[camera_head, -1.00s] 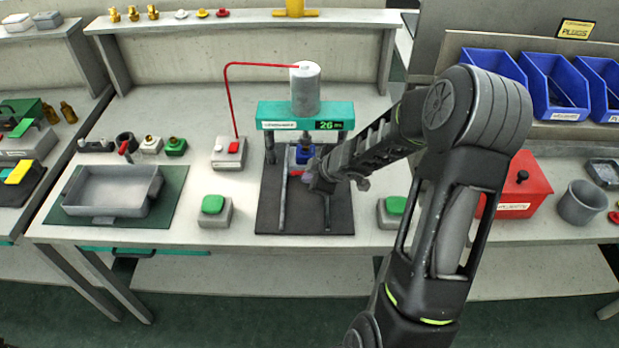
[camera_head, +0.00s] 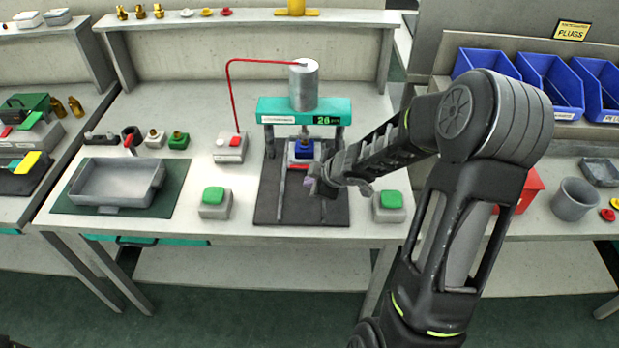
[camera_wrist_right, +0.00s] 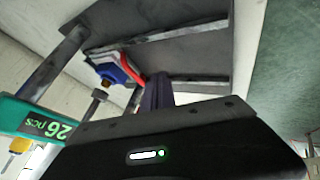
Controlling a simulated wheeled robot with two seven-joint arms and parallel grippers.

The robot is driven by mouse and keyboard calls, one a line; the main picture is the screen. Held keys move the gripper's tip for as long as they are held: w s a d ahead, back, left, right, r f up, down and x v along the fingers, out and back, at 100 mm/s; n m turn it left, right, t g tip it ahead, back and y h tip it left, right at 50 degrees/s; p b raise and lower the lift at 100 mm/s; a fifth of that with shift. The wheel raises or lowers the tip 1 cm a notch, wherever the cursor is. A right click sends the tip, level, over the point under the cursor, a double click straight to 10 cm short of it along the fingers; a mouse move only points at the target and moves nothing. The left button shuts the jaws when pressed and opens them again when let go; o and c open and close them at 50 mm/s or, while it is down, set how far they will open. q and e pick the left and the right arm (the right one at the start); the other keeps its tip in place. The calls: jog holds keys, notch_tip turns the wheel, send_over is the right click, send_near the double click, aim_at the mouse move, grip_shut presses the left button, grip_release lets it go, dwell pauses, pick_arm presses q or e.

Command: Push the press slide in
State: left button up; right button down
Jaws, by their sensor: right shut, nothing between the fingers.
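The press stands on the table with a teal crossbeam (camera_head: 304,110), a grey cylinder (camera_head: 303,85) on top and a dark base plate (camera_head: 265,208) with two rails. The slide carries a blue block (camera_head: 304,149) and sits under the crossbeam, at the back of the rails. A red handle (camera_head: 297,167) is at its front. My right gripper (camera_head: 318,186) is shut and empty, just in front of the slide; whether it touches is unclear. The blue block (camera_wrist_right: 112,70) and red handle (camera_wrist_right: 133,79) also show in the right wrist view. My left gripper is not in view.
Green buttons on grey boxes flank the press, left (camera_head: 214,197) and right (camera_head: 391,200). A grey tray (camera_head: 112,205) lies on a green mat at left. A red container (camera_head: 530,190) and grey cup (camera_head: 574,199) stand right, beyond my arm.

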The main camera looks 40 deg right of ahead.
jog(key=p+v, duration=0.3)
jog(key=v, duration=0.3)
jog(key=shift+s+r, duration=0.15)
jog(key=shift+r, duration=0.05)
